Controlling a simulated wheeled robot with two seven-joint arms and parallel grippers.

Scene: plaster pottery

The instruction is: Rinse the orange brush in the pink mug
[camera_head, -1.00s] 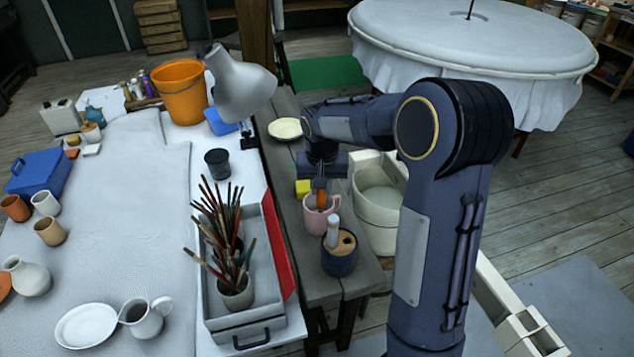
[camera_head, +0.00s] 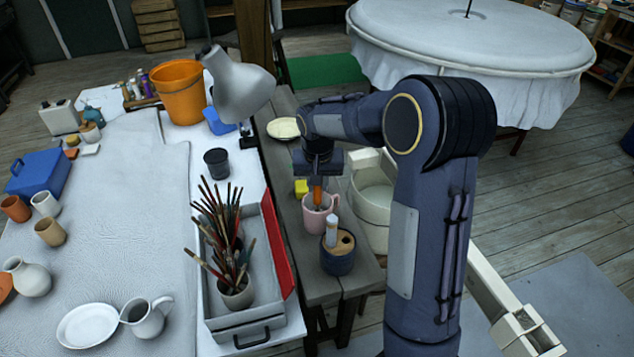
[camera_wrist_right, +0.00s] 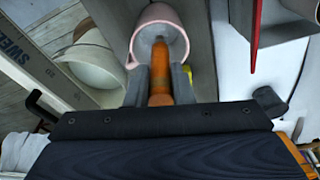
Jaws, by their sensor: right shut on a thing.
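The pink mug (camera_head: 318,216) stands on the narrow grey bench, right of the red-lidded box; it also shows in the right wrist view (camera_wrist_right: 160,17). My right gripper (camera_head: 317,178) is above the mug and shut on the orange brush (camera_head: 317,193). In the right wrist view the brush (camera_wrist_right: 159,75) sits between the two fingers (camera_wrist_right: 159,82), and its far end reaches into the mug's mouth. The bristles and any liquid are hidden. My left gripper is not in view.
A dark blue pot (camera_head: 338,260) with a wooden lid stands just in front of the mug. A yellow block (camera_head: 301,187) lies behind it. A cream bucket (camera_head: 373,205) is on the right. The open box (camera_head: 262,305) with several brushes is on the left.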

